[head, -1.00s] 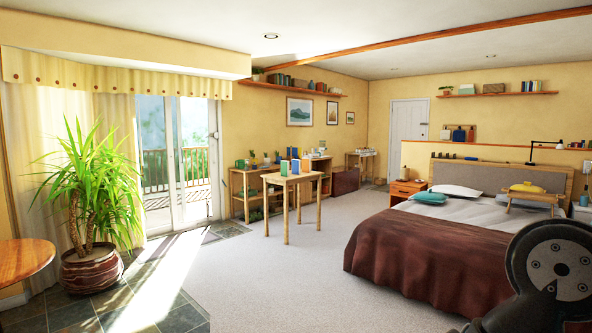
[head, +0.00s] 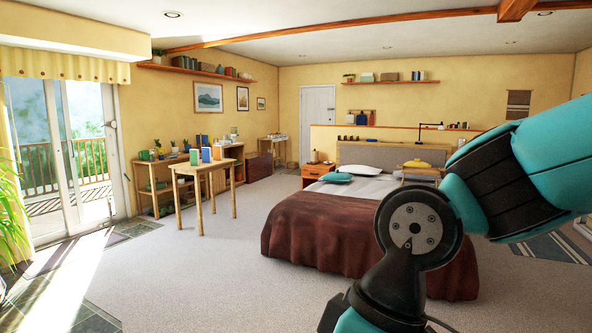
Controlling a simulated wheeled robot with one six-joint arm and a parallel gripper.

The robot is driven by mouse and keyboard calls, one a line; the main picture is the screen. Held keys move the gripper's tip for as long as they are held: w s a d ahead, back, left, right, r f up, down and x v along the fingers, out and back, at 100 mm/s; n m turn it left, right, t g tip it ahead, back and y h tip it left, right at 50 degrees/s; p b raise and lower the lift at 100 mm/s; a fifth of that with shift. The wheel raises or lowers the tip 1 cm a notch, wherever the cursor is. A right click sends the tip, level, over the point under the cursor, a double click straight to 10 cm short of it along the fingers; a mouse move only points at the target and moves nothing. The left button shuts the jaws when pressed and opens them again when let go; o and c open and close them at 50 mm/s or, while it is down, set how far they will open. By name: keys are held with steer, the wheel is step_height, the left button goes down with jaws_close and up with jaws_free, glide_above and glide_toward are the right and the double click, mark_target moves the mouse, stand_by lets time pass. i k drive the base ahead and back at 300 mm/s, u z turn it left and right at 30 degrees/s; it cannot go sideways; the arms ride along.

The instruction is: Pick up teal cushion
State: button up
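The teal cushion (head: 335,177) lies on the left side of the bed (head: 318,232), near the head end and in front of a white pillow (head: 357,169). It is some way off across the room. My arm fills the right of the head view and covers the right part of the bed. My gripper is not in view.
A small wooden table (head: 206,166) with upright books stands left of the bed. An orange-brown nightstand (head: 317,172) stands beside the bed's left side. Open grey carpet (head: 205,262) lies between me and the bed. A tray table (head: 422,176) stands on the bed.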

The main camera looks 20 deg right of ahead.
mark_target(338, 176)
steer(key=z, duration=1)
